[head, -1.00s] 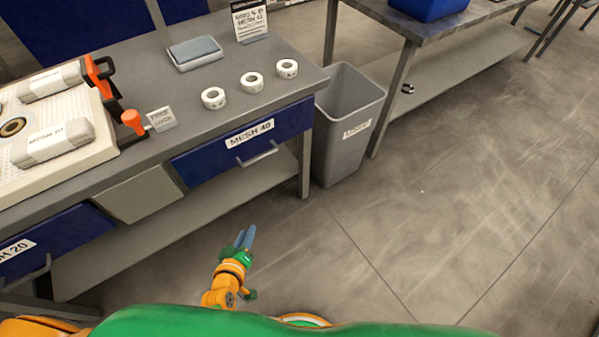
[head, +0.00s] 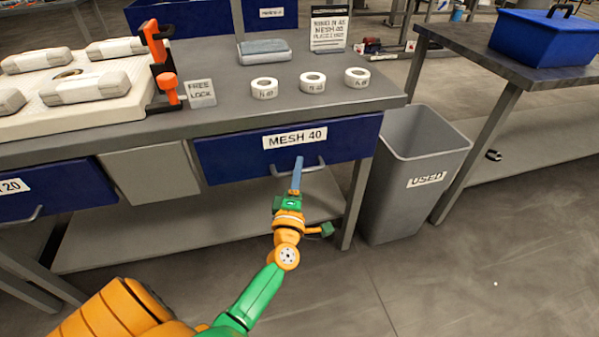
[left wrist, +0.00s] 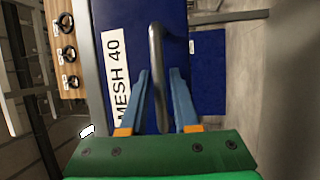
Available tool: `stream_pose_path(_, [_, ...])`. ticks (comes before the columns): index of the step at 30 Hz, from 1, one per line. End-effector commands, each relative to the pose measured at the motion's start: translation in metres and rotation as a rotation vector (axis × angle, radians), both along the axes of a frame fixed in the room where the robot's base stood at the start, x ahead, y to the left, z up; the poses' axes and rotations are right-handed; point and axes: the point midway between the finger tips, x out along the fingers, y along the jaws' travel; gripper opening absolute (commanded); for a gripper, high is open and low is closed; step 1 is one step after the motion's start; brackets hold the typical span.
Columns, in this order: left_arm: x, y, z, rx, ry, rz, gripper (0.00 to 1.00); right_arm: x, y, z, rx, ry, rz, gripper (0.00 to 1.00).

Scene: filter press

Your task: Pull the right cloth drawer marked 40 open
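The blue drawer marked MESH 40 (head: 228,160) sits under the bench top, its front about flush with the bench, so it looks shut. Its grey bar handle (head: 316,167) is below the label. My left gripper (head: 297,165) is in front of the handle, fingers pointing at the drawer. In the left wrist view the blue fingers (left wrist: 160,75) are apart, and the handle (left wrist: 155,50) runs lengthwise between them. I see no clear contact; how deep the bar sits between the fingers is hard to tell. My right gripper is not in view.
A grey bin marked USED (head: 400,195) stands right of the drawer, close to the bench leg. Three white rolls (head: 312,83) sit on the bench top. A grey lower shelf (head: 225,225) lies beneath. The floor (head: 470,275) in front is clear.

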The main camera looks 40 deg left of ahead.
Motion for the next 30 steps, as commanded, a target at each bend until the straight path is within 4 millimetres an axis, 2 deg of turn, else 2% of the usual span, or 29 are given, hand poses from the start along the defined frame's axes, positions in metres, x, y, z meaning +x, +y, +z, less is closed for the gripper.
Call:
stream_pose_path(3, [-0.0002, -0.0002, -0.0002, 0.001, 0.000, 0.000, 0.30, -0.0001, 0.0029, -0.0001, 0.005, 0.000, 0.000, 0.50])
stream_pose_path(6, [-0.0002, -0.0003, -0.0003, 0.001, 0.001, -0.001, 0.03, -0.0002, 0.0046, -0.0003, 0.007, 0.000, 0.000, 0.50])
stream_pose_path(7, [-0.0002, -0.0003, -0.0002, 0.001, 0.001, -0.001, 0.00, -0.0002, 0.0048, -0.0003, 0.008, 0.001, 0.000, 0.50])
stream_pose_path(30, [-0.0003, -0.0009, -0.0007, 0.002, 0.002, -0.002, 0.00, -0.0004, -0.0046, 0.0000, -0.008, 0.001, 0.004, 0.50])
